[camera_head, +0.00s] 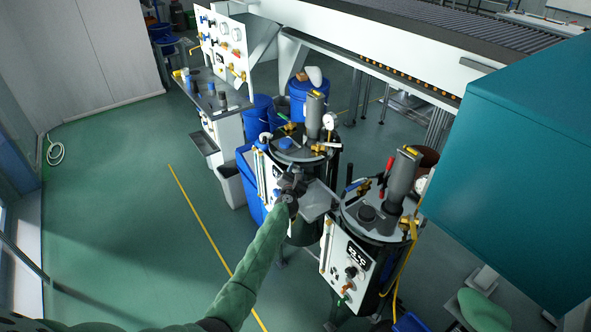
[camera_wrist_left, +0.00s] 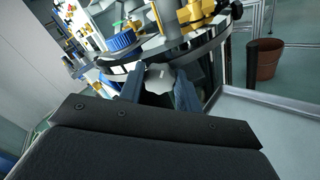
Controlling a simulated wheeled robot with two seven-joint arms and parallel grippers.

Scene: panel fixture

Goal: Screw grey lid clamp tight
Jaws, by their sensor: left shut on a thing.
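Two dark drum-shaped tanks with metal lids stand near the middle of the head view, a rear one (camera_head: 318,155) and a front one (camera_head: 350,222). My left gripper (camera_head: 291,184) is at the near edge of the rear tank's lid. In the left wrist view its two blue-grey fingers (camera_wrist_left: 158,88) stand on either side of a light grey lobed knob, apparently the grey lid clamp (camera_wrist_left: 160,77), at the lid's rim. The gripper is shut on it. In the head view the gripper hides the clamp. My right gripper is not in view.
A grey plate (camera_head: 318,200) lies between the tanks. A large teal box (camera_head: 520,150) fills the right side. Blue drums (camera_head: 258,110) stand behind the rear tank, and a white valve panel (camera_head: 222,42) is farther back. The green floor (camera_head: 130,200) at left is free.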

